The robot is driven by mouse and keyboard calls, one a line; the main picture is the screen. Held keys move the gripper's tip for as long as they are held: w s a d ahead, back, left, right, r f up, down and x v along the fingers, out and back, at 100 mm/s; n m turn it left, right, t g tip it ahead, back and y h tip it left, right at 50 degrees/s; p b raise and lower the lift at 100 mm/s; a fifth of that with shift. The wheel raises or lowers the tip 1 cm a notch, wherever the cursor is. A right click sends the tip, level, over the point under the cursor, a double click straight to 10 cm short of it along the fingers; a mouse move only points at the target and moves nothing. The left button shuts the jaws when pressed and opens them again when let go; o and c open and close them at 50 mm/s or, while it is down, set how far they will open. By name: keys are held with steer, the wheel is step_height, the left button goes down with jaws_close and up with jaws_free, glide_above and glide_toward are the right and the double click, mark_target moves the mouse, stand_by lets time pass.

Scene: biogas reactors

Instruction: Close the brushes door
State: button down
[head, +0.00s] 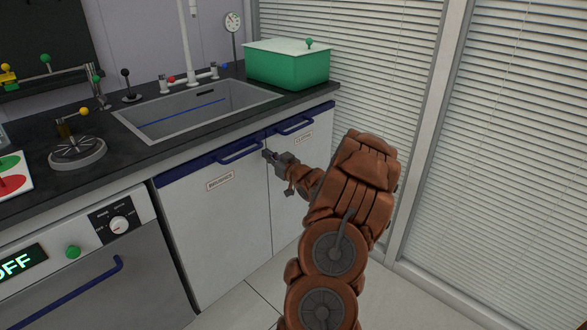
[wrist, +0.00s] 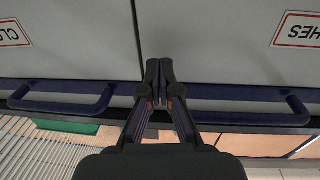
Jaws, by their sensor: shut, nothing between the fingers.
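The brushes door (head: 212,240) is a white cabinet front under the sink, with a blue handle (head: 240,152) along its top and a "BRUSHES" label. It looks flush with the cloths door (head: 298,185) to its right, with a thin seam between them. In the wrist view, upside down, the brushes door (wrist: 225,40) is at the right. My gripper (head: 268,154) is shut and empty at the top of the seam, just right of the brushes handle. In the wrist view its tips (wrist: 159,66) lie over the brushes door's edge. I cannot tell whether they touch it.
The cloths door has its own blue handle (head: 294,126). The counter (head: 135,155) above holds a sink (head: 205,105) and a green box (head: 288,66). An appliance (head: 95,270) with a blue handle stands left. Window blinds (head: 480,150) close off the right. Floor shows below the doors.

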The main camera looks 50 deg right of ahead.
steer(key=s+p, duration=0.1)
steer(key=s, duration=1.1)
steer(key=shift+s+a+f, duration=0.15)
steer(key=shift+a+f, duration=0.1)
steer(key=shift+a, duration=0.1)
steer(key=w+a+f+g, duration=0.2)
steer(key=w+a+g, duration=0.5)
steer(key=a, duration=0.4)
steer(key=s+a+g, duration=0.3)
steer(key=a+g, duration=0.1)
steer(key=a, duration=0.3)
steer(key=s+a+r+n+g+y, duration=0.15)
steer(key=s+a+g, duration=0.35)
steer(key=s+a, duration=1)
steer(key=s+a+r+n+g+y, duration=0.1)
steer(key=s+a+r+g+y, duration=0.2)
steer(key=s+a, duration=1.2)
step_height(320, 180, up, 27)
steer(key=h+p, duration=0.1)
steer(key=p, duration=2.4)
steer(key=shift+s+d+f, duration=0.15)
steer(key=shift+s+d, duration=0.05)
steer(key=shift+s, duration=0.15)
steer(key=shift+m, duration=0.25)
